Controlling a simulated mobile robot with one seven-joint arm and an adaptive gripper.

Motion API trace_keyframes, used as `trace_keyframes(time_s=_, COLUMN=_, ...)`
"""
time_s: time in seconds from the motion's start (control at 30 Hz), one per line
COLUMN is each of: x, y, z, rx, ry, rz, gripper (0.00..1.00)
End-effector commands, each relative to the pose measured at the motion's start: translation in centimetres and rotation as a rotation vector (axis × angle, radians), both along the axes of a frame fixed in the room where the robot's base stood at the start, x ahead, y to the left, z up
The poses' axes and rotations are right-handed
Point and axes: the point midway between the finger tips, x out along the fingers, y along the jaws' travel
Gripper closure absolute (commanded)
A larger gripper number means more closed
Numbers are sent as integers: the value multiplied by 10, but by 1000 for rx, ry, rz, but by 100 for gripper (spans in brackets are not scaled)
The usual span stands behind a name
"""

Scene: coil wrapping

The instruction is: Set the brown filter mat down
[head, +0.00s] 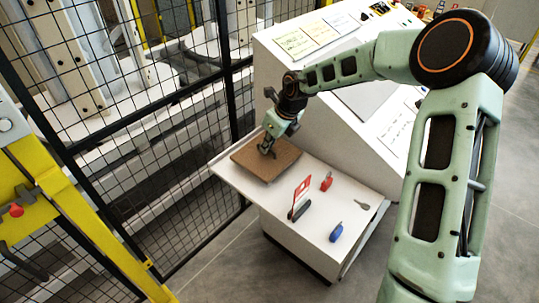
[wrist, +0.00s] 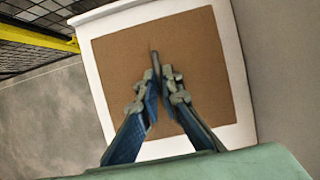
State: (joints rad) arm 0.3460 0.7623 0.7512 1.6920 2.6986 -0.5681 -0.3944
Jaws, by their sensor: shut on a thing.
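The brown filter mat (head: 261,166) is a flat square at the back left of the white tabletop in the head view. In the wrist view the mat (wrist: 205,65) fills much of the white surface beneath my gripper. My gripper (head: 267,149) points down over the middle of the mat. Its fingers (wrist: 157,70) are close together, shut on a small upright part at the mat's middle. The fingers hide most of that part. I cannot tell whether the mat's underside touches the table.
On the white table (head: 278,222) stand a red-and-white card (head: 301,190) by a dark holder, a red item (head: 327,182), a blue item (head: 336,232) and a grey key-like item (head: 363,204). A sloped white console (head: 300,108) rises behind. A black mesh fence (head: 150,115) runs along the left.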

Motion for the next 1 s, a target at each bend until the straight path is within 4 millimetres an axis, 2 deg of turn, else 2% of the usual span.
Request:
trace_keyframes(time_s=0.23, x=-1, y=1, z=-32, rx=0, ry=2, rz=2, gripper=100)
trace_keyframes(time_s=0.57, x=0, y=0, z=-36, rx=0, ry=0, rz=0, gripper=100)
trace_keyframes(time_s=0.6, x=0, y=0, z=-36, rx=0, ry=0, rz=0, gripper=91)
trace_keyframes(time_s=0.73, x=0, y=0, z=-36, rx=0, ry=0, rz=0, gripper=77)
trace_keyframes(time_s=1.0, x=0, y=0, z=-36, rx=0, ry=0, rz=0, gripper=77)
